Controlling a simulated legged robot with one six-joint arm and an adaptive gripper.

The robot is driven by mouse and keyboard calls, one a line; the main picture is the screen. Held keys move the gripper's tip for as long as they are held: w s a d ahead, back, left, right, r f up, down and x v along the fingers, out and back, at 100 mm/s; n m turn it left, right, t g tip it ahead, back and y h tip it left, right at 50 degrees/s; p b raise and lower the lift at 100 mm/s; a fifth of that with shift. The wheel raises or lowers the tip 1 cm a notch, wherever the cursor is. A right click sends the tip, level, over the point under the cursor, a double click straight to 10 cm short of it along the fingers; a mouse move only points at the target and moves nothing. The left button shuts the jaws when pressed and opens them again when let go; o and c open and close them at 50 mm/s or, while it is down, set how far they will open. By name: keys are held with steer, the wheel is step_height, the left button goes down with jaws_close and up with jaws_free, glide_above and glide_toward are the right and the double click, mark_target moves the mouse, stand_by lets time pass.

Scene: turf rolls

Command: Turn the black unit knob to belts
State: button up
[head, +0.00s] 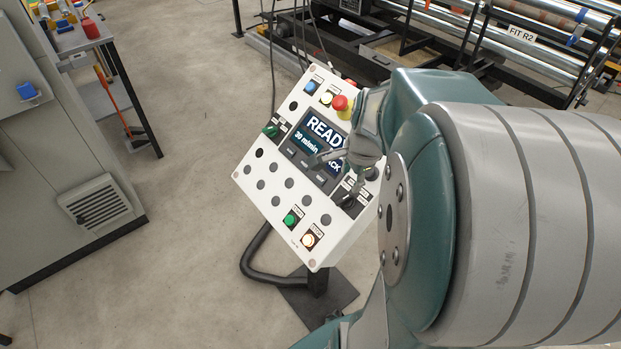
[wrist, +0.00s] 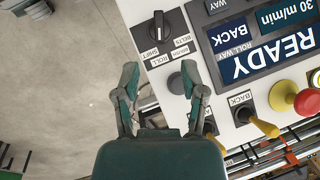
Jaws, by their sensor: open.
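The black unit knob (wrist: 158,25) shows in the wrist view on the white panel, at the top centre. Its grip bar stands nearly upright in that picture. Labels including BELTS, BRUSH, ROLL and SHIFT lie below it; I cannot tell which one it points to. My gripper (wrist: 160,78) is open and empty, its two fingers spread below the knob and apart from it. In the head view my gripper (head: 333,178) hangs over the right part of the panel, partly covering the display. The knob (head: 349,202) there is small and close to a finger.
The tilted white control panel (head: 247,178) carries a READY display (wrist: 250,50), a red and yellow stop button (head: 341,104), a green knob (head: 271,131) and lit buttons (head: 309,240). A grey cabinet (head: 60,150) stands left. Roller machinery (head: 500,45) lies behind. Floor between is clear.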

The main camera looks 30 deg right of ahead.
mark_target(344, 198)
steer(key=x, duration=0.9)
steer(key=shift+f, duration=0.35)
steer(key=shift+w+a+f, duration=0.15)
steer(key=shift+a+f, duration=0.05)
steer(key=shift+f, duration=0.35)
steer(key=shift+d, duration=0.3)
jaws_close()
